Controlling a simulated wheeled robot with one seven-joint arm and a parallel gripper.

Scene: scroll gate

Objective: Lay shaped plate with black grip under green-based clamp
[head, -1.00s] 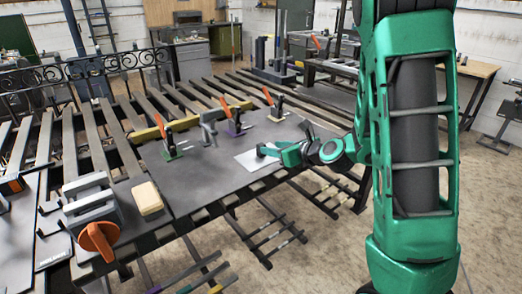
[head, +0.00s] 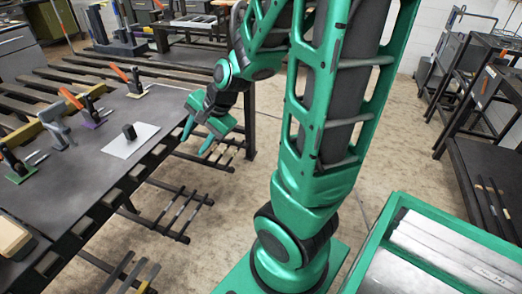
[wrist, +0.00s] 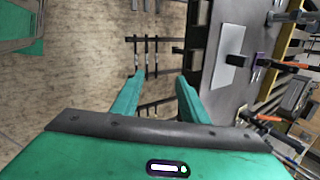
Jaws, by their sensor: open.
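The pale plate (head: 118,149) lies flat on the dark table near its right edge, with its black grip (head: 129,131) standing up. The plate (wrist: 226,38) and its grip (wrist: 236,60) also show in the wrist view. The green-based clamp (head: 20,170) with an orange handle stands on the table to the left, apart from the plate. My gripper (head: 194,141) is open and empty, off the table's right edge, to the right of the plate. Its two spread fingers (wrist: 157,97) show in the wrist view with nothing between them.
A purple-based clamp (head: 92,112) and another orange-handled clamp (head: 136,86) stand beyond the plate. A grey clamp-like tool (head: 58,130) stands between the green and purple bases. A tan block (head: 10,236) lies at the near left. A green-rimmed tray (head: 448,213) is at the right.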

